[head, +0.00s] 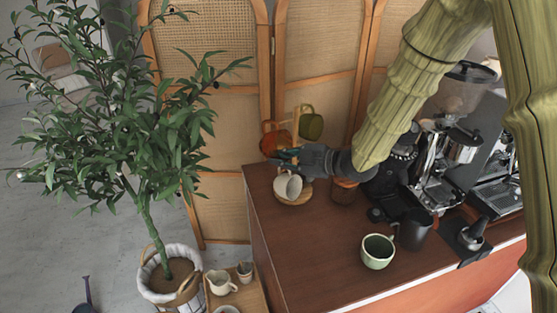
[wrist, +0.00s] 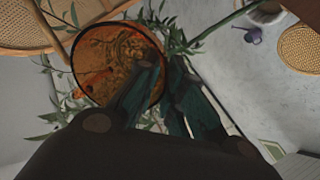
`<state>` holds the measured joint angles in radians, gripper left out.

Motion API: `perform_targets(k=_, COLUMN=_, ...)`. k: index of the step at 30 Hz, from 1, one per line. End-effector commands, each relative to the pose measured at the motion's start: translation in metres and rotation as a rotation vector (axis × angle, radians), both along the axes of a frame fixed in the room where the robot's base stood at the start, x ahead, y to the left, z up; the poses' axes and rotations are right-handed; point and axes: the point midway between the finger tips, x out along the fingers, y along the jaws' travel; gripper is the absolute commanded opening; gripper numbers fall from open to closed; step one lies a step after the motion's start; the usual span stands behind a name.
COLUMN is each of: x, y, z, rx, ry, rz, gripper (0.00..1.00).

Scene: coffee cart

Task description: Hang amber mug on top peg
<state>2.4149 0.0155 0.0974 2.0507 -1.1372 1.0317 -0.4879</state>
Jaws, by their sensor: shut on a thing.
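The amber mug (head: 275,142) is at the left side of the wooden mug stand (head: 297,115), above counter height. In the wrist view the translucent amber mug (wrist: 103,55) shows its open mouth, with one finger overlapping its rim. My gripper (head: 284,158) is shut on the amber mug; its dark fingers (wrist: 167,72) are close together. An olive green mug (head: 311,124) hangs at the stand's upper right. A white mug (head: 288,187) is low on the stand, tilted. The top peg and the amber mug's handle cannot be made out clearly.
The stand's round base (head: 294,198) is near the counter's (head: 310,238) back left corner. A pale green mug (head: 377,251) stands toward the front. A coffee machine (head: 435,175) fills the right. A leafy plant (head: 150,130) and woven screen (head: 228,150) are close behind and left.

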Motion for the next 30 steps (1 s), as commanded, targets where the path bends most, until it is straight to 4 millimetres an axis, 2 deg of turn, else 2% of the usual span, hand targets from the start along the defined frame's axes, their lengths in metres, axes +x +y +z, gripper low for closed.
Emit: perform_targets(k=30, x=0.043, y=-0.032, z=-0.012, rx=0.001, ry=0.002, rz=0.001, gripper=0.0)
